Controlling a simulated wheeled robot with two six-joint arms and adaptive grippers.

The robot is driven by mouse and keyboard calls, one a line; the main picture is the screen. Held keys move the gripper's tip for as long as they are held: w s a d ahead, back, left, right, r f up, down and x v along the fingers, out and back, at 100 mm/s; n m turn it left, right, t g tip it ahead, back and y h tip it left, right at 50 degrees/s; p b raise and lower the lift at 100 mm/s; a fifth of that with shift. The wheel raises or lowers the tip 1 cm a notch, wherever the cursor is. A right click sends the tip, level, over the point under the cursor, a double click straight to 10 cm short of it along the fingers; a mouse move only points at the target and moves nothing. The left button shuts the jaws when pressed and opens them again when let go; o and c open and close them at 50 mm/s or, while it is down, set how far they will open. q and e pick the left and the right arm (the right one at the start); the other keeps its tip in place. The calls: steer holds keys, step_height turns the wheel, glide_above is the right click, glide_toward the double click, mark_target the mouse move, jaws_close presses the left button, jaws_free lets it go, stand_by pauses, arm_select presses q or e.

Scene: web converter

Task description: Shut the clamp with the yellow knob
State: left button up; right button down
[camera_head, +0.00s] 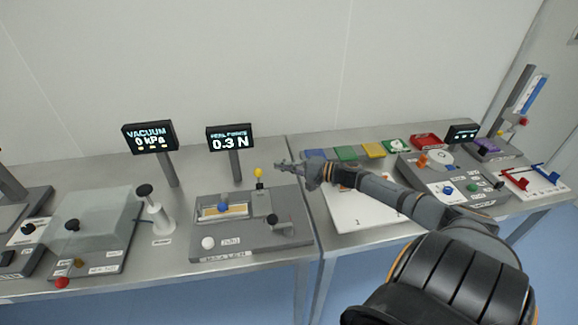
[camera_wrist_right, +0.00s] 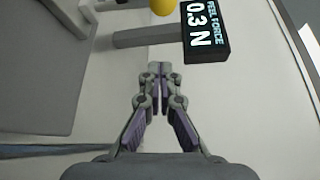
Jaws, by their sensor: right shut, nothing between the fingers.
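The clamp's yellow knob (camera_head: 258,172) tops a short dark stem at the back right of the grey fixture plate (camera_head: 285,241). The knob also shows at the top edge of the right wrist view (camera_wrist_right: 163,6), beyond my fingertips and partly cut off. My right gripper (camera_head: 278,167) is shut and empty, just to the right of the knob and apart from it in the head view. Its two fingertips meet in the right wrist view (camera_wrist_right: 159,68). How far the clamp is open is too small to tell. My left gripper is not in view.
The force display (camera_head: 230,139) reading 0.3 N stands behind the plate. The plate also carries a blue knob (camera_head: 223,205), a black knob (camera_head: 272,219) and a white knob (camera_head: 208,243). A white post with a black top (camera_head: 160,218) stands left. A white board (camera_head: 350,212) lies under my right arm.

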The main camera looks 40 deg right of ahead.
mark_target(259, 180)
steer(key=a+p, duration=0.1)
steer(key=w+a, duration=0.1)
steer(key=a, duration=0.1)
steer(key=w+a+p, duration=0.1)
steer(key=a, duration=0.1)
steer(key=shift+w+r+p, duration=0.1)
steer(key=shift+r+p, duration=0.2)
steer(key=shift+p, duration=0.05)
steer(key=shift+s+a, duration=0.2)
steer(key=shift+s, duration=0.05)
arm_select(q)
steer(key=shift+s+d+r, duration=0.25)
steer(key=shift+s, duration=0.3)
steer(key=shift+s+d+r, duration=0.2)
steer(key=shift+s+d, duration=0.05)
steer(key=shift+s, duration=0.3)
arm_select(e)
steer(key=shift+f, duration=0.1)
steer(key=shift+w, duration=0.1)
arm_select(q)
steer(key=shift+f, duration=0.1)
arm_select(e)
steer(key=shift+f, duration=0.1)
